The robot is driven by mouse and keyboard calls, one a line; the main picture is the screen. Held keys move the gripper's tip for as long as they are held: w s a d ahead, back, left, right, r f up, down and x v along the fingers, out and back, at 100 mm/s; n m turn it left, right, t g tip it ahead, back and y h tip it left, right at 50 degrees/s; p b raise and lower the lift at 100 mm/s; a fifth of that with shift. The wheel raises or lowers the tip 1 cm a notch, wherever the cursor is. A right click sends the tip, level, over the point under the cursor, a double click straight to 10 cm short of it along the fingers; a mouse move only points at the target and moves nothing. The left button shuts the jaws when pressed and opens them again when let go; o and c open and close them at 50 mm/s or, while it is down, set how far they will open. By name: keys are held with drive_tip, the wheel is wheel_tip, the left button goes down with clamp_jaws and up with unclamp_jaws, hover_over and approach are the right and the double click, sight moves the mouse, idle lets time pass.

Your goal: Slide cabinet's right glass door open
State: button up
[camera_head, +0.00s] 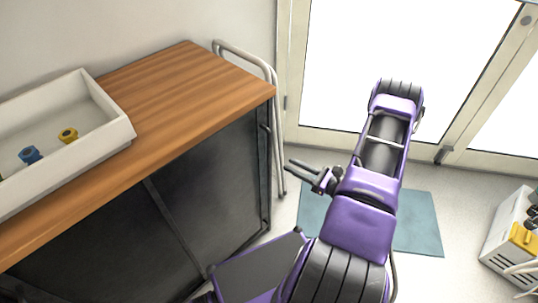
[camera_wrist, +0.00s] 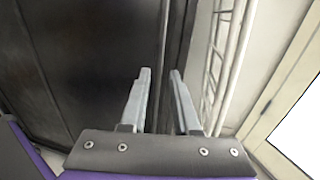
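The cabinet (camera_head: 215,85) has a wooden top and dark glass doors. Its right glass door (camera_head: 212,185) looks shut, with its right edge near the cabinet's right end. That dark door also fills the left of the wrist view (camera_wrist: 95,60). My gripper (camera_head: 290,166) is just right of the cabinet's front right corner. In the wrist view its two fingers (camera_wrist: 160,72) are apart, with a gap between them, and point toward the vertical edge strip at the door's right side. Nothing shows held between them. Whether a finger touches the door edge is unclear.
A white tray (camera_head: 110,105) with blue and yellow fittings sits on the cabinet top. A white tubular rack (camera_head: 272,100) stands against the cabinet's right end, close to my gripper. A teal mat (camera_head: 420,225) lies on the floor; a white unit (camera_head: 505,235) stands far right.

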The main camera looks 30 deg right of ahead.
sight(269, 155)
drive_tip(key=x, duration=0.9)
drive_tip(key=shift+w+a, duration=0.25)
drive_tip(key=shift+c, duration=0.3)
clamp_jaws()
idle(0.6)
